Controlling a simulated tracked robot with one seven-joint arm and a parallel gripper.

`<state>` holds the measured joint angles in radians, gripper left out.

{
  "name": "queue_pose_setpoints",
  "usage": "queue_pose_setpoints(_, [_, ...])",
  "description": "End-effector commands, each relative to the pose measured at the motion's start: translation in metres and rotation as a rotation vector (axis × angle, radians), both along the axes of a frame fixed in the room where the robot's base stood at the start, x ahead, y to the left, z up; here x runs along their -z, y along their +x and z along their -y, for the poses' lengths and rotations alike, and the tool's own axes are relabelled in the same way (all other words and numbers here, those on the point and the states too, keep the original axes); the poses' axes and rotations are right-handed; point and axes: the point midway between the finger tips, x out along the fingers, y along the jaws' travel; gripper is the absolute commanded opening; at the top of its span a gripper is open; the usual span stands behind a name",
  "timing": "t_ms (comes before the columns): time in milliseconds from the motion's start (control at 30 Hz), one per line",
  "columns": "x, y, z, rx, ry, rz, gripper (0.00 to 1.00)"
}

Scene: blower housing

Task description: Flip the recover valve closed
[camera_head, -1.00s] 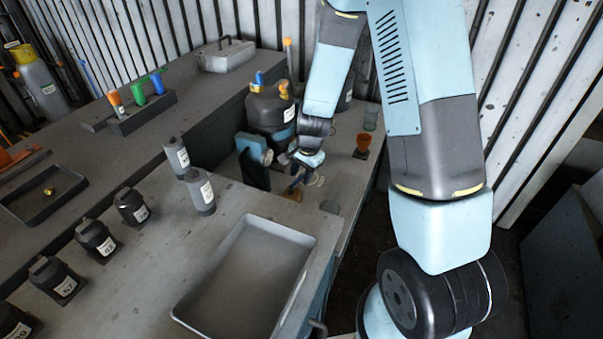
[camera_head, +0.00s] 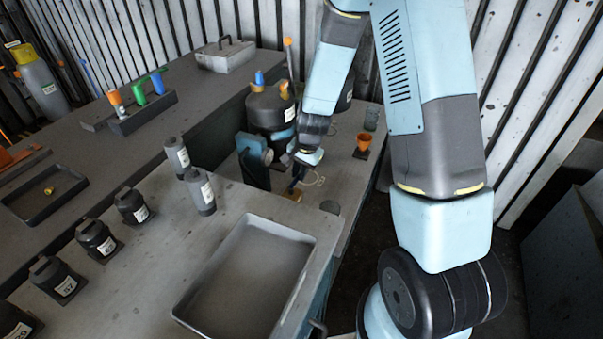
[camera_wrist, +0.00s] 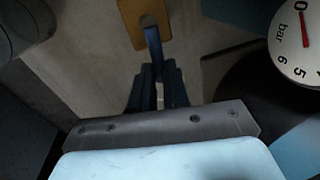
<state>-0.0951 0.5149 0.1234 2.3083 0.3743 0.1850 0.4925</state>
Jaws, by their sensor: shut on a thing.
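A blue lever (camera_wrist: 152,40) stands at an orange-yellow block (camera_wrist: 128,14) in the wrist view. The dark fingers of my gripper (camera_wrist: 157,78) are shut on the near end of the lever. In the head view my gripper (camera_head: 298,178) is low over the far bench section, just right of the gauge unit. The block (camera_head: 293,195) shows there as a small tan patch under the fingers. The lever is mostly hidden by the gripper in the head view. No valve label is readable, and I cannot tell the lever's exact angle.
A pressure gauge (camera_wrist: 300,40) is close at the right in the wrist view, its red needle near 0. A dark tank (camera_head: 268,108) stands behind my gripper. An orange cup (camera_head: 363,142) is to its right. An empty grey tray (camera_head: 250,275) lies nearer.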

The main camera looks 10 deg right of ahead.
Motion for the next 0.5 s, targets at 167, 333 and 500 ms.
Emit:
queue_pose_setpoints(167, [0.0000,0.0026,-0.0032,-0.086,0.001,-0.001,0.00])
queue_pose_setpoints(333, [0.0001,0.0024,-0.0036,-0.091,0.001,-0.001,0.00])
queue_pose_setpoints(500, [0.0000,0.0024,-0.0037,-0.091,0.000,0.000,0.22])
